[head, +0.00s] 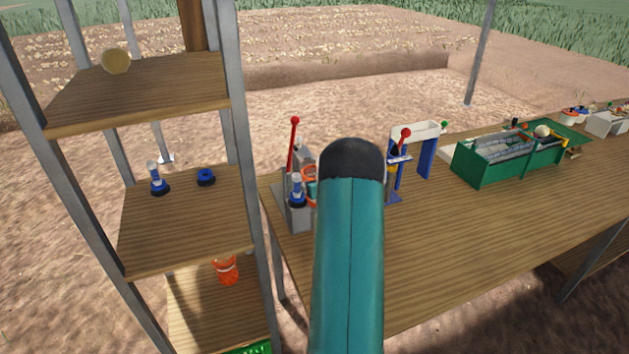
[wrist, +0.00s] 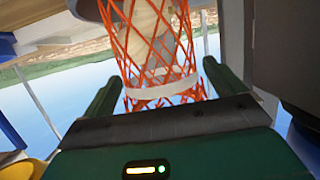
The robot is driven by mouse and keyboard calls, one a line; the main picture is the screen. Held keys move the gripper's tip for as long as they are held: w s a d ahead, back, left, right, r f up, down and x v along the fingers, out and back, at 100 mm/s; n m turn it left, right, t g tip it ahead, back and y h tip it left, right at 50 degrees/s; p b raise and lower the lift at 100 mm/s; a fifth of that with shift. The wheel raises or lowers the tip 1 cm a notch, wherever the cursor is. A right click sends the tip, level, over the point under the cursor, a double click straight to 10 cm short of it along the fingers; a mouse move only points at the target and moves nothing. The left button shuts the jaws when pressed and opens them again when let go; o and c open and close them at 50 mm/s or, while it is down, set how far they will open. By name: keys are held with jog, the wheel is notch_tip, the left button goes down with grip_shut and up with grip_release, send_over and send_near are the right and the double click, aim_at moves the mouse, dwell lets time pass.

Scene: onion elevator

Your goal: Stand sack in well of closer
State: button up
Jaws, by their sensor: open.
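The orange net sack (wrist: 150,45) with a pale band near its lower end in the picture stands out in the wrist view. Pale shapes show through its mesh. My gripper (wrist: 163,85) is open, with one green finger on each side of the sack; I cannot tell whether they touch it. In the head view, a bit of orange (head: 309,172) shows beside my teal arm, which hides my gripper. What seems to be the closer, a grey unit (head: 299,219) with a red-knobbed lever, stands at the bench's left end. Its well cannot be made out.
A blue-legged stand (head: 427,157) and a green trough (head: 500,160) are on the bench. Its front right is clear.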

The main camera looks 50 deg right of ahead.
jog(key=shift+s+r, duration=0.15)
jog(key=shift+r, duration=0.05)
jog(key=v, duration=1.1)
jog(key=shift+s+a, duration=0.25)
jog(key=shift+s, duration=0.05)
jog(key=shift+a, duration=0.1)
